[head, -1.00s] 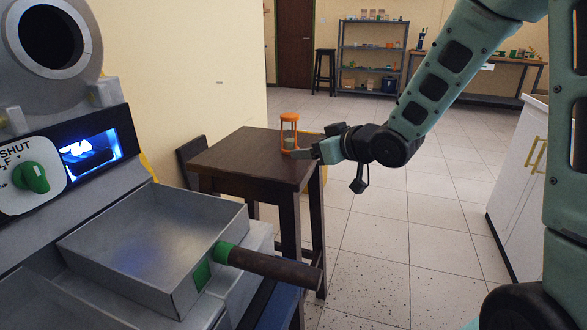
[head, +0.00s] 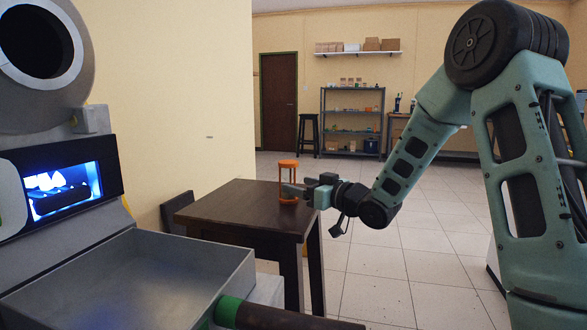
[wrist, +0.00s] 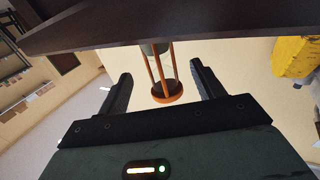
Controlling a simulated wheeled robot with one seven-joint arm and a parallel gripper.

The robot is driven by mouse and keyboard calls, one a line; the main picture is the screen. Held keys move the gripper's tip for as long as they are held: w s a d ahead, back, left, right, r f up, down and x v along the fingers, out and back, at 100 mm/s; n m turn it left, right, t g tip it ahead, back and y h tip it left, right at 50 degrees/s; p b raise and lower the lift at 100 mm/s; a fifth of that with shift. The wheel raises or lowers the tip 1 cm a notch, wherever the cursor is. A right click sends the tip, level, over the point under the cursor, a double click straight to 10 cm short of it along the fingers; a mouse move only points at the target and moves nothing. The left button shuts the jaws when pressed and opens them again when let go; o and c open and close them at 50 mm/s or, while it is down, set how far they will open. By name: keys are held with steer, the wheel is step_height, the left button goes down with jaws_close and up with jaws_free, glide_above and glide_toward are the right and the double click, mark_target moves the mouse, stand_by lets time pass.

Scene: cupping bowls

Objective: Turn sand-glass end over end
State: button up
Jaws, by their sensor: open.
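The sand-glass (head: 289,167) stands upright on a small dark wooden table (head: 240,199), near its far right corner. It has orange end discs and thin orange posts. My gripper (head: 290,190) is at its lower half, reaching in from the right, and hides part of it. In the wrist view the picture is upside down: the sand-glass (wrist: 167,92) shows between the two open fingers (wrist: 162,70), with a gap on each side. A greyish bulb shows at its table end. I cannot tell how deep it sits between the fingers.
A grey machine with a lit window (head: 62,190) and a metal tray (head: 130,275) fills the left front. A dark handle (head: 270,315) sticks out from the tray. A shelf rack (head: 352,122) stands far back. Tiled floor to the right is clear.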

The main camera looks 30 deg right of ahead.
mark_target(296, 165)
steer(key=x, duration=0.3)
steer(key=shift+w, duration=0.25)
steer(key=shift+c, duration=0.6)
steer(key=c, duration=0.8)
steer(key=shift+r+p, duration=1.95)
steer(key=shift+r, duration=0.55)
